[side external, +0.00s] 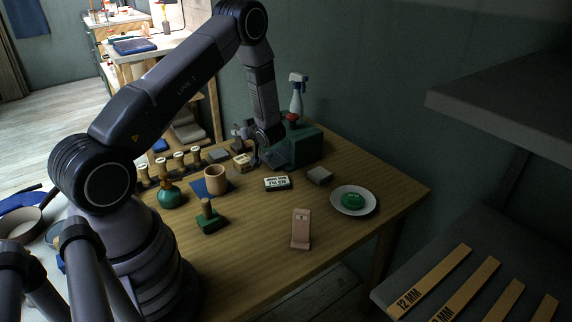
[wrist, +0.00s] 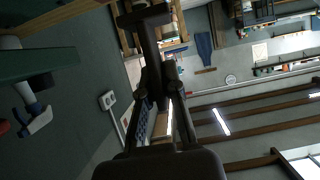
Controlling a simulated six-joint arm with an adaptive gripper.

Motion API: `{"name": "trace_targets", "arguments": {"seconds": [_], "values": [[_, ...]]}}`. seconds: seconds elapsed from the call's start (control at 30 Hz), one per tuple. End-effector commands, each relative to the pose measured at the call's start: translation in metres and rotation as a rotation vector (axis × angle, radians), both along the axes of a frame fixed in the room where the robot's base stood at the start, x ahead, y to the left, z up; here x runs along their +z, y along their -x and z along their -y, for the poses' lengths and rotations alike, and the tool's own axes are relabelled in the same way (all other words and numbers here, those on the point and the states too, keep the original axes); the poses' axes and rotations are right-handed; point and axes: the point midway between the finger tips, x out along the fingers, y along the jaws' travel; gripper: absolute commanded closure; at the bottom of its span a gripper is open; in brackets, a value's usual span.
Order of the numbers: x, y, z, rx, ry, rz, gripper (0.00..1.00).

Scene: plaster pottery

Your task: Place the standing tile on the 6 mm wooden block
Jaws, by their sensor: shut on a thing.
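My gripper (side external: 258,150) is low over the back of the wooden table, just left of the green box. In the wrist view my gripper (wrist: 160,95) is shut on a thin piece, which I take to be the tile; its face and outline are hard to make out. A small pale wooden block (side external: 242,161) with a dark label lies just left of the fingers. Its lettering is too small to read, so I cannot tell whether it is the 6 mm one. Whether the tile touches anything is hidden.
The green box (side external: 303,146) stands behind, with a spray bottle (side external: 297,95). A labelled tin (side external: 277,183), a grey block (side external: 319,175), a white plate (side external: 369,206), a pink stand (side external: 300,230), a tan cup (side external: 215,181) and a green-based stamp (side external: 209,219) stand around.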

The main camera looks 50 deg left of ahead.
Motion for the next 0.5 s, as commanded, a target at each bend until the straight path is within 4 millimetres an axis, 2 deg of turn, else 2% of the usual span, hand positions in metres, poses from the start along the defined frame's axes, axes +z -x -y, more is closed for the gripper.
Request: {"name": "trace_targets", "arguments": {"seconds": [0.23,0.4,0.5], "values": [[-0.02,-0.013,-0.01,0.0,0.0,0.001,1.0],[-0.045,-0.013,-0.01,-0.002,0.0,-0.001,1.0],[-0.049,-0.013,-0.01,-0.002,0.0,0.001,1.0]]}}
